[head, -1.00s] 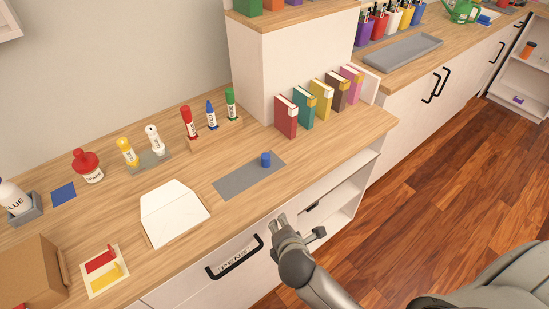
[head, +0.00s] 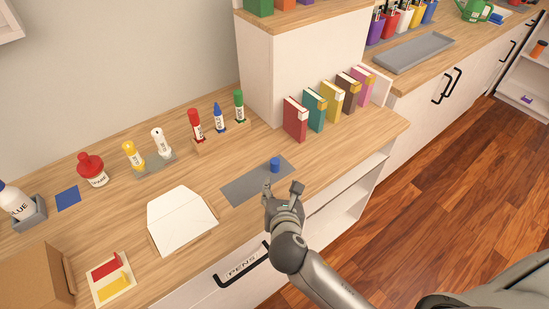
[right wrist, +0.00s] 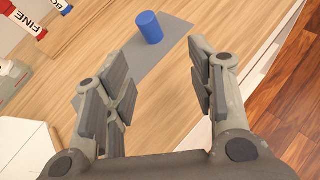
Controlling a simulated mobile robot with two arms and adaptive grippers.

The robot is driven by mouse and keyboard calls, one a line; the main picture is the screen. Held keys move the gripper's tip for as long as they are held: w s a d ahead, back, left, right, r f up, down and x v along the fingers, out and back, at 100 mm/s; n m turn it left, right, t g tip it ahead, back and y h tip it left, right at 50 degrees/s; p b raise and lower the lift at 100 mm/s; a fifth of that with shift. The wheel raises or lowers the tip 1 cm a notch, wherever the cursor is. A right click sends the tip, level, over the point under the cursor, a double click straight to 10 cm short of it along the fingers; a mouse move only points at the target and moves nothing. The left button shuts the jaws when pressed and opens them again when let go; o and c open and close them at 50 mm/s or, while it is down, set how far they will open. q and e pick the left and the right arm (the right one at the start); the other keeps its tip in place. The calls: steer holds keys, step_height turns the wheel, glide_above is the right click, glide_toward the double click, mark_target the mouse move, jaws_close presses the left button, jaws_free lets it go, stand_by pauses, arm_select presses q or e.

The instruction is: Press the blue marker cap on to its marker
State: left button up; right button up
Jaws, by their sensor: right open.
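The blue marker cap (head: 275,164) stands on the grey mat (head: 243,188) near the counter's front edge. The cap (right wrist: 150,27) shows in the right wrist view, beyond the open fingers. The blue marker (head: 219,117) stands upright without a cap, its pointed blue tip up, between the red and green markers in a wooden holder (head: 208,147). Its lower part shows at the top of the right wrist view (right wrist: 62,5). My right gripper (head: 282,190) is open and empty, just in front of the cap and apart from it. My left gripper is out of view.
A red marker (head: 194,123) and a green marker (head: 239,106) flank the blue one. A white envelope (head: 180,220) lies left of the mat. Several books (head: 295,120) stand to the right. The wood between mat and holder is clear.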

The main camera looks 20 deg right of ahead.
mark_target(275, 162)
steer(key=shift+w+a+r+n+t, duration=0.15)
steer(key=shift+w+r+n, duration=0.1)
steer(key=shift+w+n, duration=0.3)
steer(key=shift+w+r+n+t, duration=0.2)
steer(key=shift+w+n, duration=0.15)
steer(key=shift+w, duration=0.95)
steer(key=x, duration=0.4)
steer(key=shift+s+f, duration=0.1)
steer(key=x, duration=0.4)
steer(key=shift+r+p, duration=0.2)
steer(key=shift+p, duration=0.2)
steer(key=shift+x, duration=0.75)
steer(key=c, duration=0.8)
